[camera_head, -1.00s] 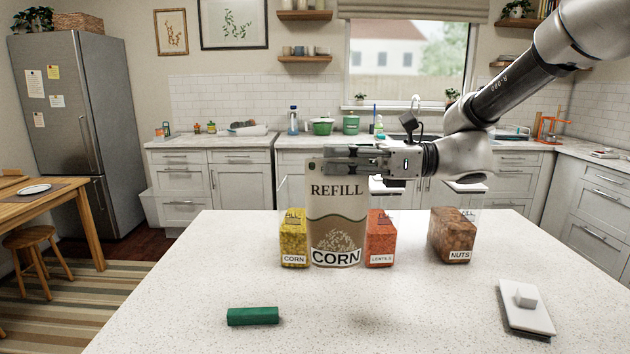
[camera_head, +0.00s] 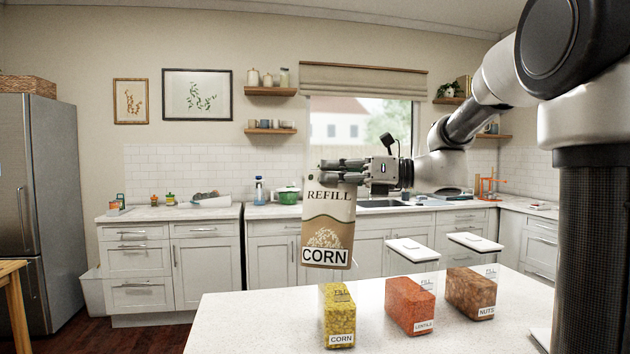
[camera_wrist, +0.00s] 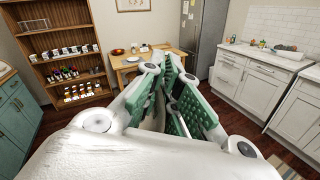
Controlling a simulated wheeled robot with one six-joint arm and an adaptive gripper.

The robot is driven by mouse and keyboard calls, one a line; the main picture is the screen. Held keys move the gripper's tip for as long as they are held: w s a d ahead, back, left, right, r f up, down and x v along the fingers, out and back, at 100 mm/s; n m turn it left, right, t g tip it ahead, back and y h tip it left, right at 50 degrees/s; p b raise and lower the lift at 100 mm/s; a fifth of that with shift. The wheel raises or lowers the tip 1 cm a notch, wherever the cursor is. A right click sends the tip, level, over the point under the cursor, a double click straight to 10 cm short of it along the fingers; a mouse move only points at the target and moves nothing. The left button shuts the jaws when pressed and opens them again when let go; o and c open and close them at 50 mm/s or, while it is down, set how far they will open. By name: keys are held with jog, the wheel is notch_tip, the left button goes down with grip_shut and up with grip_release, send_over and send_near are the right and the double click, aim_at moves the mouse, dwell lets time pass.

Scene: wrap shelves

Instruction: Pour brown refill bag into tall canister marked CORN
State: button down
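The brown and cream refill bag (camera_head: 327,232) is marked CORN and hangs upright from my gripper (camera_head: 343,172), which is shut on its top edge. In the wrist view, the green finger pads (camera_wrist: 180,108) close around a pale strip of the bag. The clear canister marked CORN (camera_head: 339,318) stands on the counter, with yellow contents in its lower part and no lid visible on it. The bag is in the air above the canister's level in the picture, slightly left. Its depth relative to the canister is hard to tell.
A canister marked LENTILS (camera_head: 410,305) and one marked NUTS (camera_head: 471,292) stand to the right, under white lids (camera_head: 412,249). The white counter (camera_head: 255,318) is clear to the left. A pale object (camera_head: 541,338) shows partly beside my column.

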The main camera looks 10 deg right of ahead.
jog(key=w+f+m, duration=0.1)
jog(key=f+m, duration=0.1)
jog(key=f, duration=0.4)
jog(key=w+d+f+m, duration=0.1)
jog(key=w+f+m, duration=0.1)
jog(key=f, duration=0.4)
jog(key=shift+d+m, duration=0.2)
jog(key=shift+m, duration=0.6)
